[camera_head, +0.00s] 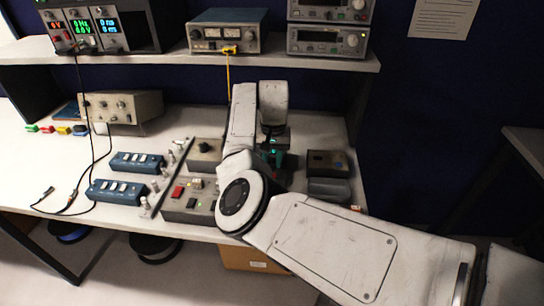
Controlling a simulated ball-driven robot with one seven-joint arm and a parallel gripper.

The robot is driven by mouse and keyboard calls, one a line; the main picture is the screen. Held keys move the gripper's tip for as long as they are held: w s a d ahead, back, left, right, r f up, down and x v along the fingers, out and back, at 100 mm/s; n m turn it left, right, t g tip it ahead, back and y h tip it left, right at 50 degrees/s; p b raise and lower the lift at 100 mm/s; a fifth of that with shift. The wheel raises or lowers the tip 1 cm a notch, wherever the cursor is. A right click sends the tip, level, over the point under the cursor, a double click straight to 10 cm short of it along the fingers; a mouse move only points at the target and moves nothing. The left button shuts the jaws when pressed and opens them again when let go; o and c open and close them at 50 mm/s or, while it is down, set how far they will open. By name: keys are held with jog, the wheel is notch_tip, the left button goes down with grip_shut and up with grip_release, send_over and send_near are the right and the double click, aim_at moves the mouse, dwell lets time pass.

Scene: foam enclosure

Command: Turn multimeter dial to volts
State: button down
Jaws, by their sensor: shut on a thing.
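My gripper (277,150) is partly in view at the bench top, past the bend of my white arm. It is dark with a small green glow. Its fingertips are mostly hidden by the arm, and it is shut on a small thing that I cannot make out. I cannot clearly identify the multimeter or its dial. A dark brown-topped box (327,160) and a grey case (329,189) lie on the bench just right of my gripper.
A control box with a red button (178,192) sits left of my arm. Two blue switch boxes (118,191) and a beige instrument (122,106) stand farther left. A shelf (165,57) with meters and power supplies overhangs the back. A yellow lead (229,72) hangs down behind my arm.

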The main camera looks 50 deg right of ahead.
aim_at(273, 162)
jog(key=shift+m, duration=1)
jog(key=c, duration=0.8)
grip_release()
notch_tip(273, 162, up, 11)
jog(key=shift+s+f+b, duration=0.1)
jog(key=shift+b, duration=0.4)
